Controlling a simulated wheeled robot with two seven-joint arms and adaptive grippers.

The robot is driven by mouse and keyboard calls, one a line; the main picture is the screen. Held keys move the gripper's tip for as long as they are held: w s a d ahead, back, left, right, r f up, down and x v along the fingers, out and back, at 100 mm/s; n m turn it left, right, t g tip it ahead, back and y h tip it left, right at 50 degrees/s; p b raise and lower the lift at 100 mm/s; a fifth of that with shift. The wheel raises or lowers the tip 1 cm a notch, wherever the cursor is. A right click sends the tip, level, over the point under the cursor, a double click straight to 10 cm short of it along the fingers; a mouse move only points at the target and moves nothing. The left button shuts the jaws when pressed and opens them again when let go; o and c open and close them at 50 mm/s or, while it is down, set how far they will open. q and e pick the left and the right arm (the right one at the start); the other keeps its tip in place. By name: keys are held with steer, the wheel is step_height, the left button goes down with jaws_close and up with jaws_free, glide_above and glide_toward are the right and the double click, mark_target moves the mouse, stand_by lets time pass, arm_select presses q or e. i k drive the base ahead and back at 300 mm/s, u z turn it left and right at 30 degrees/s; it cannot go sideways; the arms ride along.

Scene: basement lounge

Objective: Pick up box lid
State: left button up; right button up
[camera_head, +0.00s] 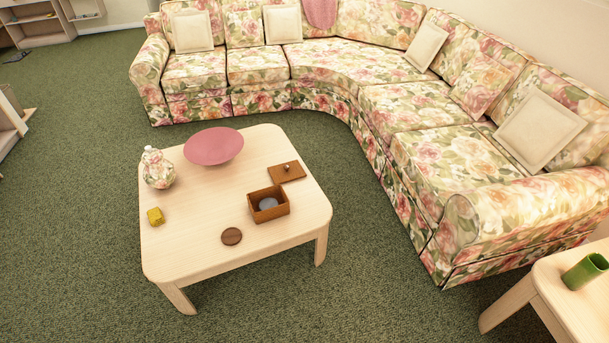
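The brown wooden box lid (287,172) lies flat on the light wood coffee table (203,225), near its right edge. A round grey-blue thing (269,203) lies inside the box. Neither of my grippers shows in the head view.
On the table are a pink bowl (213,146), a floral jar (158,168), a yellow block (155,216) and a brown disc (231,236). A floral corner sofa (410,102) curves behind and to the right. A side table (572,306) bears a green cup (585,272). Green carpet (72,200) is clear at left.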

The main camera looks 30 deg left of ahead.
mark_target(283, 173)
steer(key=z, duration=0.6)
steer(key=i, duration=1.4)
steer(key=u, duration=0.8)
steer(key=i, duration=0.65)
steer(key=u, duration=0.8)
